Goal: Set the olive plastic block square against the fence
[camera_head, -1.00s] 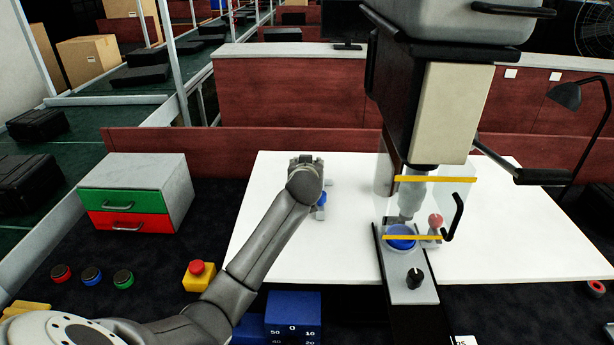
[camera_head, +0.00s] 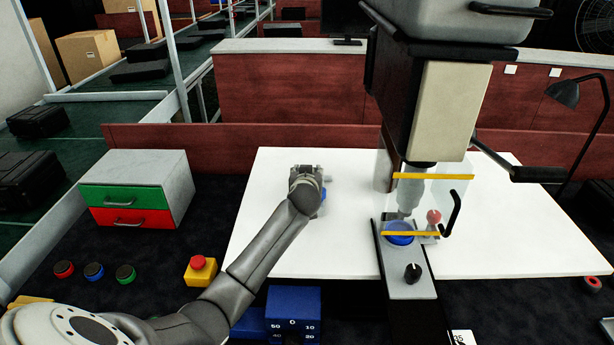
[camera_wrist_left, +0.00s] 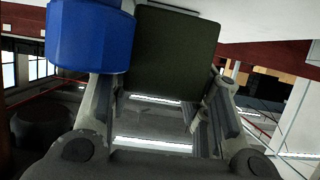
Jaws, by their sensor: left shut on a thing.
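The olive block (camera_wrist_left: 175,50) shows as a dark green square face in the left wrist view, between the fingers of my left gripper (camera_wrist_left: 160,88), which is shut on it. In the head view my left gripper (camera_head: 306,184) is over the white tabletop (camera_head: 270,235), left of the press; its fingers and the block are hidden there. A blue faceted part (camera_wrist_left: 90,38) is beside the block in the wrist view; whether they touch is unclear. I cannot make out a fence for certain. My right gripper is not in view.
A drill press (camera_head: 450,110) with a clear guard and a blue round part (camera_head: 399,234) stands to the right. A drawer cabinet (camera_head: 180,190), a red stop button (camera_head: 199,264) and a blue box (camera_head: 293,308) are nearby. The right side of the tabletop is clear.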

